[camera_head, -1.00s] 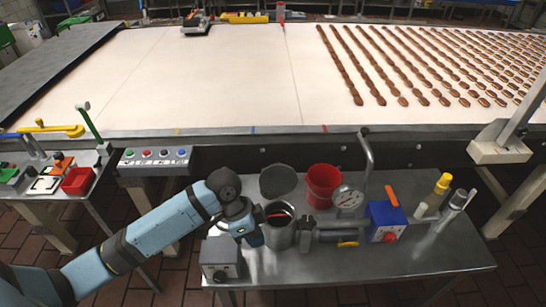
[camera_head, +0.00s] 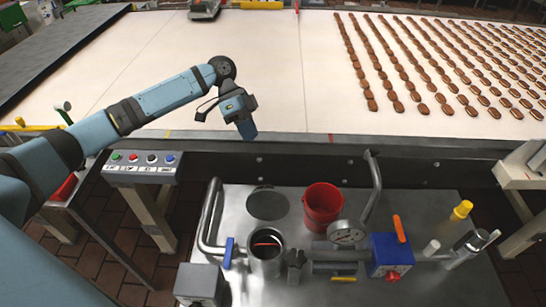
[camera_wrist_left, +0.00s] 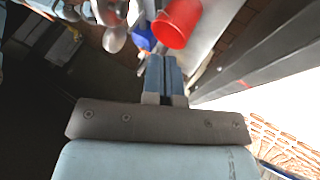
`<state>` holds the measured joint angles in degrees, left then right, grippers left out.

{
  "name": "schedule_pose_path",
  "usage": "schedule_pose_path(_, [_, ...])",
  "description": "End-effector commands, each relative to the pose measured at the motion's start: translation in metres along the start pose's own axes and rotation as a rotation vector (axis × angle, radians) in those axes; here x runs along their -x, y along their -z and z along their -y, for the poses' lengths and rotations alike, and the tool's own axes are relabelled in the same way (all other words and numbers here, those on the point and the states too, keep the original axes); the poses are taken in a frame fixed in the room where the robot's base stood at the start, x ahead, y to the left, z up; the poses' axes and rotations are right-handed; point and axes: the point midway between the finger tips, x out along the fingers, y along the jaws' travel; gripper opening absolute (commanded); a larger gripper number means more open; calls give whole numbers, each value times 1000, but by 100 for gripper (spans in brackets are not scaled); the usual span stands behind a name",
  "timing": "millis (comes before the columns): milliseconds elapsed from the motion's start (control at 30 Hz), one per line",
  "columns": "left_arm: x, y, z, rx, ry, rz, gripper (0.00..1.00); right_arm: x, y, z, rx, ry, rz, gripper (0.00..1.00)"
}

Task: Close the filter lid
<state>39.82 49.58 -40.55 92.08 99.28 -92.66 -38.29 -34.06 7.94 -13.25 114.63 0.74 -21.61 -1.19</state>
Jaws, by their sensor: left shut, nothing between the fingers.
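The filter (camera_head: 266,262) is an open metal cylinder on the steel table in the head view, with a red part inside. A round dark grey disc (camera_head: 267,204), which looks like the lid, is behind it and off its opening. I cannot tell whether it is hinged. My left gripper (camera_head: 248,132) is shut and empty, fingers down, above the front edge of the conveyor. It is beyond the disc and apart from it. The shut fingers also show in the left wrist view (camera_wrist_left: 165,62). My right gripper is not in view.
A red bucket (camera_head: 322,207) stands right of the disc. A bent pipe with a blue handle (camera_head: 228,252) is left of the filter. A gauge (camera_head: 346,233) and a blue box (camera_head: 390,254) are to the right. The white conveyor (camera_head: 290,70) carries rows of brown biscuits.

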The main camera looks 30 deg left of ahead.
Motion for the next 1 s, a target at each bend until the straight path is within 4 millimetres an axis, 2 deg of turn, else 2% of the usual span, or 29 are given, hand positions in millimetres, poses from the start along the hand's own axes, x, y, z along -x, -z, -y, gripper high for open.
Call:
schedule_pose_path(167, [-15, 0, -1, 1, -4, 0, 0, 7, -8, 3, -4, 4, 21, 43])
schedule_pose_path(300, [-41, 0, -1, 1, -4, 1, 0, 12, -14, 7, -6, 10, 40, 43])
schedule_pose_path(600, [-102, 1, -4, 1, -2, 1, 0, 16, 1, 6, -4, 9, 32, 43])
schedule_pose_path(800, [-110, 2, -30, 0, -1, 2, 0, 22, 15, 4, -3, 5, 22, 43])
schedule_pose_path(1000, [-114, 3, -38, 0, 0, 0, 0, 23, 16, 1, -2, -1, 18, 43])
